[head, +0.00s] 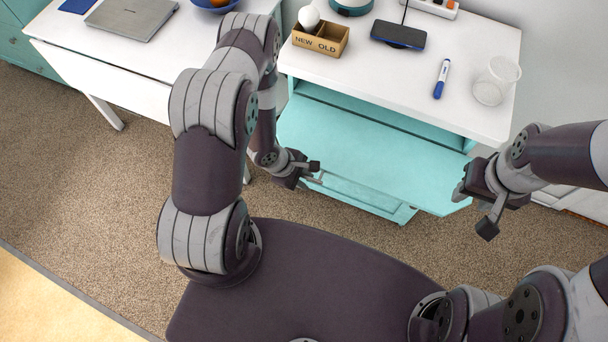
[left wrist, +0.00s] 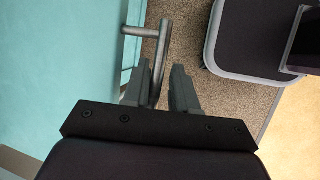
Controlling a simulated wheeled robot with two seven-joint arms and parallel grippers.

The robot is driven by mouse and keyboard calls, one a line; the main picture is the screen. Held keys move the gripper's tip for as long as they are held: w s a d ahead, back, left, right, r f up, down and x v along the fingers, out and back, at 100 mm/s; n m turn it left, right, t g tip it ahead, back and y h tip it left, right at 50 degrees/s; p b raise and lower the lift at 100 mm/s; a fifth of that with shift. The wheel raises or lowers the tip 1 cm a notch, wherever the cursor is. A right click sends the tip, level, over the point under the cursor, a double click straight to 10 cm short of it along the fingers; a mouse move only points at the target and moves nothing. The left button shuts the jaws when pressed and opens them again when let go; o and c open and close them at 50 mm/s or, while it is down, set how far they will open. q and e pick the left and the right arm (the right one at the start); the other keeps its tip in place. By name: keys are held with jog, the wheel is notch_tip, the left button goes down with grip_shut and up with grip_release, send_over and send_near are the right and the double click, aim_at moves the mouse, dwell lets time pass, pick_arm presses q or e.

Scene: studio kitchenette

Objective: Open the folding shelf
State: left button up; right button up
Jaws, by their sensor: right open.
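The folding shelf (head: 365,150) is a teal panel standing out from the front of the white-topped teal cabinet, below an open gap. I cannot tell whether it lies fully level. A teal face also fills the left of the left wrist view (left wrist: 60,75). My left gripper (head: 314,174) is at the left front of the panel. My right gripper (head: 474,210) is open and empty by the panel's right front corner.
On the cabinet top (head: 450,75) are a wooden box (head: 320,38), a black device (head: 398,35), a marker (head: 441,78) and a mesh cup (head: 496,80). A white table (head: 90,50) with a laptop (head: 132,17) stands left. Carpet (head: 80,185) is clear at left.

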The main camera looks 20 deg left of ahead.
pick_arm(q)
jog(key=shift+s, duration=0.1)
dwell(0.3)
jog(key=p+v, duration=0.2)
jog(key=v, duration=1)
jog(key=shift+a+r, duration=0.15)
jog(key=shift+r, duration=0.15)
